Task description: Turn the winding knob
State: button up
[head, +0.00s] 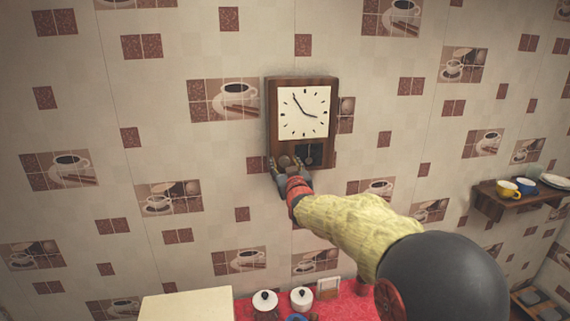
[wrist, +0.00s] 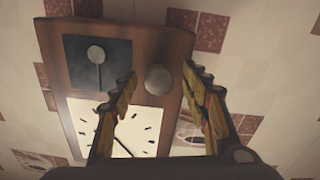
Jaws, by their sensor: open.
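A wooden wall clock (head: 272,112) with a square white face hangs on the tiled wall. The clock also shows upside down in the wrist view (wrist: 130,30). Its round brownish-grey winding knob (wrist: 158,80) sits on the lower front, beside a dark pendulum window (wrist: 115,57). In the head view the knob (head: 285,161) shows at the lower left of the clock, partly hidden. My gripper (head: 285,165) is open at the clock's lower left. In the wrist view its two fingers (wrist: 160,72) stand one on each side of the knob, with visible gaps. I cannot tell how deep they reach.
A shelf (head: 490,200) with a yellow cup (head: 508,190), a blue cup and a plate is on the right wall. Below, a red counter (head: 345,308) bears white lidded pots (head: 301,299), beside a pale box-like top (head: 185,306). The wall around the clock is free.

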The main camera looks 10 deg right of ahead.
jog(key=shift+c, duration=1.1)
jog(key=c, duration=0.9)
jog(key=shift+c, duration=0.3)
jog(key=shift+f+m+b, duration=0.15)
jog(key=shift+m+b, duration=0.15)
jog(key=shift+b, duration=0.4)
jog(key=m+b, duration=0.3)
jog(key=b, duration=0.1)
jog(key=shift+f+b, duration=0.15)
jog(key=shift+b, duration=0.15)
jog(key=m+b, duration=0.7)
jog(key=b, duration=0.2)
jog(key=shift+d+b, duration=0.1)
jog(key=shift+b, duration=0.3)
jog(key=m+b, duration=0.3)
jog(key=shift+m+b, duration=0.3)
jog(key=shift+r+m+y+b, duration=0.15)
jog(key=shift+m+b, duration=0.2)
jog(key=shift+m, duration=0.4)
jog(key=shift+r+m+y+b, duration=0.15)
jog(key=shift+m+b, duration=0.2)
jog(key=shift+m, duration=0.4)
